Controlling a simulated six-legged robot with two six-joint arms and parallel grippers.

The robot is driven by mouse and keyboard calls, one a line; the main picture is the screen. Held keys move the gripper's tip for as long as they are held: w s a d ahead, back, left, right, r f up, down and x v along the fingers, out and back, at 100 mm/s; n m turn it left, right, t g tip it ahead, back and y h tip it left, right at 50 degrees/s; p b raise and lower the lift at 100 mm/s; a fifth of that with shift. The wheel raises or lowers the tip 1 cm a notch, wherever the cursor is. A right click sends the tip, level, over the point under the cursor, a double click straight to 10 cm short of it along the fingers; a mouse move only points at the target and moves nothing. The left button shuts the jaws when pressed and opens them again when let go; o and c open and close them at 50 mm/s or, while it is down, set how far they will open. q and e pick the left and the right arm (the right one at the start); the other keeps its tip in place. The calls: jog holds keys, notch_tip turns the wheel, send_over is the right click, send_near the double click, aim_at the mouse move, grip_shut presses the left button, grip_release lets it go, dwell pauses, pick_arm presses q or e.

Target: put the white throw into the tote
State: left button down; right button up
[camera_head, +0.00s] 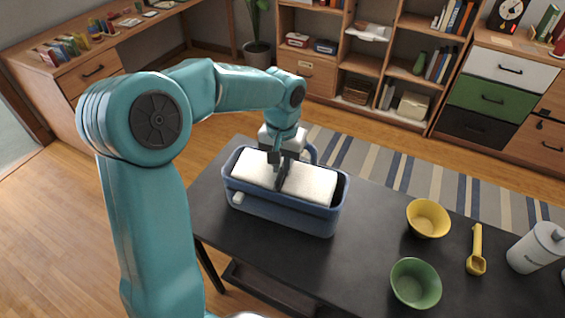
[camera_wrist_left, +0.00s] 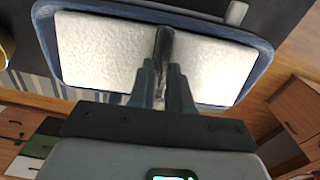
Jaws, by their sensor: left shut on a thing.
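The white throw (camera_head: 310,183) is a folded, fluffy white block lying inside the blue tote (camera_head: 283,212), which stands on the dark table. My left gripper (camera_head: 280,182) reaches down from above and is shut on the middle of the throw. In the left wrist view the throw (camera_wrist_left: 97,52) shows on both sides of the gripper's fingers (camera_wrist_left: 164,45), and the tote's rim (camera_wrist_left: 50,60) surrounds it. The throw's underside is hidden inside the tote. My right gripper is not in view.
To the right on the table (camera_head: 335,262) stand a yellow bowl (camera_head: 428,218), a green bowl (camera_head: 415,284), a yellow scoop (camera_head: 477,252) and a white canister (camera_head: 535,249). The tabletop in front of the tote is clear. Shelves and drawers line the back wall.

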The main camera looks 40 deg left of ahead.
pick_arm(q)
jog(key=shift+s, duration=0.1)
jog(key=shift+f+b, duration=0.3)
jog(key=shift+f, duration=0.05)
jog(key=c, duration=1.1)
grip_release()
jog(key=shift+o, duration=0.6)
jog(key=shift+r, duration=0.15)
